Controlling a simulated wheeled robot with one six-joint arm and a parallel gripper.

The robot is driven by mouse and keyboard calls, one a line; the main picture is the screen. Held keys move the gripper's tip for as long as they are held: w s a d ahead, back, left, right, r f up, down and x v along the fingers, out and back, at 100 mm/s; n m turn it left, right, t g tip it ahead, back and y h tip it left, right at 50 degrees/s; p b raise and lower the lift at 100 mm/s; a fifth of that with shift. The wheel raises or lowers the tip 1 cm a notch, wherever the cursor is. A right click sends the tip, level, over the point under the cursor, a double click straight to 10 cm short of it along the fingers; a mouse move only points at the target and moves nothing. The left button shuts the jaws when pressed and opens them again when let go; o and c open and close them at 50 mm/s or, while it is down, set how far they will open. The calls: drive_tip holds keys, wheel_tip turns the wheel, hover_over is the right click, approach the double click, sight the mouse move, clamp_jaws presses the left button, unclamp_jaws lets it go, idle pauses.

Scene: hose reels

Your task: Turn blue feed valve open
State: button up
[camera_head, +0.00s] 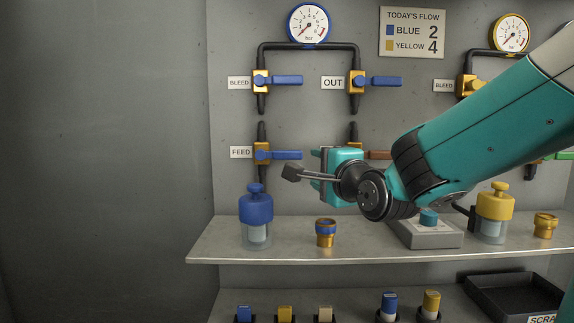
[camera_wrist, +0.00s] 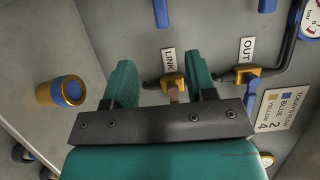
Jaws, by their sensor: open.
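The blue feed valve has a brass body beside the FEED label and a blue lever (camera_head: 287,155). The lever points right, across its vertical pipe. In the wrist view a blue lever end (camera_wrist: 160,12), apparently the feed one, shows at the top edge. My gripper (camera_head: 327,160) is right of the feed lever, apart from it, and faces the wall panel. Its fingers are partly hidden by its body. In the wrist view my gripper (camera_wrist: 163,82) has its two teal fingers apart, with nothing held. The LINK valve (camera_wrist: 174,82) shows beyond the gap.
Blue BLEED (camera_head: 287,80) and OUT (camera_head: 386,81) levers sit above. The LINK lever (camera_head: 380,155) is partly behind my arm. Below, the shelf (camera_head: 210,246) holds a blue bottle (camera_head: 256,210), a brass fitting (camera_head: 326,233) and a grey box (camera_head: 430,234). The wall left is bare.

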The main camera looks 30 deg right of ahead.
sight(289, 154)
drive_tip(key=p+x, duration=0.8)
drive_tip(key=p, duration=0.1)
drive_tip(key=p+x, duration=0.7)
drive_tip(key=p, duration=0.2)
drive_tip(key=shift+w+a+r, duration=0.15)
drive_tip(key=shift+w+r, duration=0.05)
drive_tip(key=shift+w, duration=0.2)
drive_tip(key=shift+w+f+p, duration=0.15)
drive_tip(key=shift+w+p, duration=0.25)
drive_tip(key=shift+w, duration=0.15)
